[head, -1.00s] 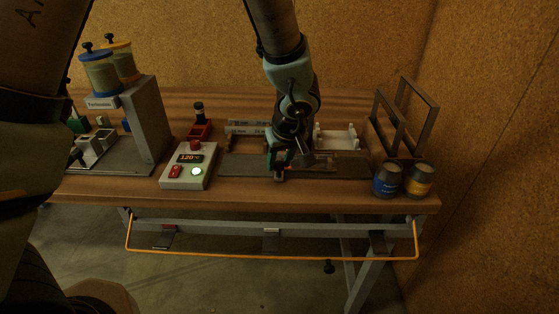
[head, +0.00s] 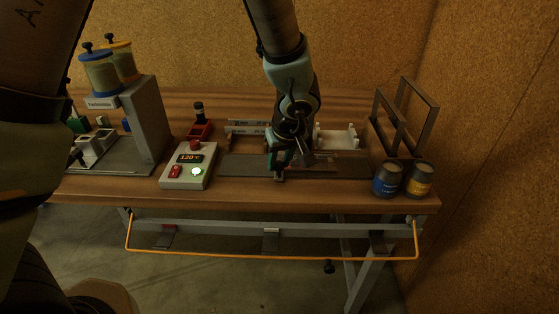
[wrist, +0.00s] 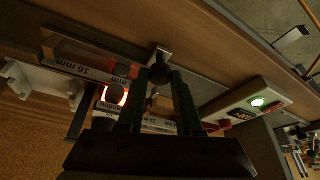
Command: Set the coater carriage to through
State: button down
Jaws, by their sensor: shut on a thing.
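The coater is a long flat grey bed (head: 240,165) lying near the front of the bench. My gripper (head: 279,170) reaches down over the middle of this bed. In the wrist view my gripper (wrist: 160,76) has its two dark fingers around a small dark knob-like part (wrist: 158,74), apparently on the coater carriage. A light metal piece (wrist: 161,55) shows just beyond the fingertips. A glowing red-orange spot (wrist: 115,95) lies beside the fingers. Strips marked in mm (wrist: 88,72) run alongside. My gripper hides most of the carriage, and its setting cannot be read.
A control box (head: 188,172) showing 120 °C with a lit button stands left of the bed. Blue (head: 387,180) and yellow-banded (head: 419,180) cans and a dark upright frame (head: 405,115) stand right. A white rack (head: 337,137) is behind. An orange rail (head: 270,256) runs along the front.

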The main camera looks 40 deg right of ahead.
dwell(0.4)
jog(key=s+d+b, duration=0.1)
jog(key=d, duration=0.1)
jog(key=s+d+b, duration=0.1)
jog(key=s+d, duration=0.1)
jog(key=s+d+b, duration=0.2)
jog(key=shift+d+f, duration=0.1)
jog(key=shift+f, duration=0.05)
jog(key=shift+s+d+r, duration=0.2)
jog(key=shift+s+d, duration=0.05)
jog(key=shift+d, duration=0.05)
jog(key=c, duration=0.6)
grip_release()
jog(key=shift+s, duration=0.1)
jog(key=b+v, duration=0.2)
jog(key=v, duration=0.8)
jog(key=shift+s+a+r, duration=0.1)
jog(key=shift+r, duration=0.2)
